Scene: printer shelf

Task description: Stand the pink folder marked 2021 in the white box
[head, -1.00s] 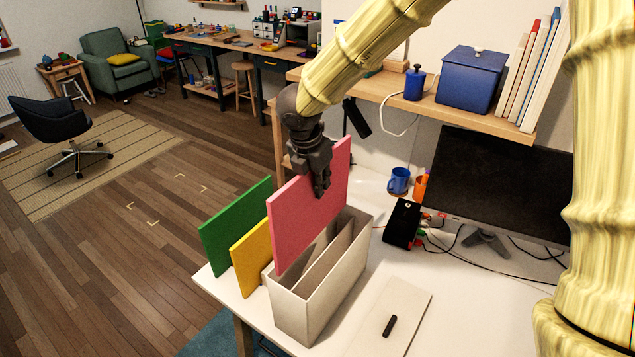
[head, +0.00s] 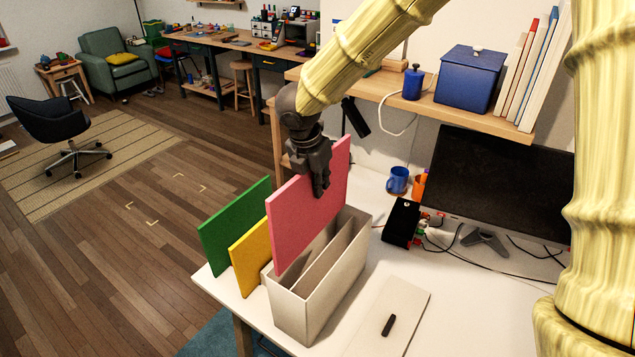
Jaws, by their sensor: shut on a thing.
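The pink folder (head: 305,205) is upright, with its lower edge at or just inside the left part of the white box (head: 318,305); how deep it sits is hidden. My gripper (head: 321,190) is shut on the folder's top edge. The box stands on the white desk and has an inner divider, with an open slot to the right of it. No 2021 marking shows on the visible face of the folder.
A green folder (head: 236,226) and a yellow folder (head: 251,257) stand upright just left of the box. A flat pale panel with a dark handle (head: 389,325) lies to its right. A black box (head: 402,222), blue mug (head: 397,180) and monitor (head: 497,187) stand behind.

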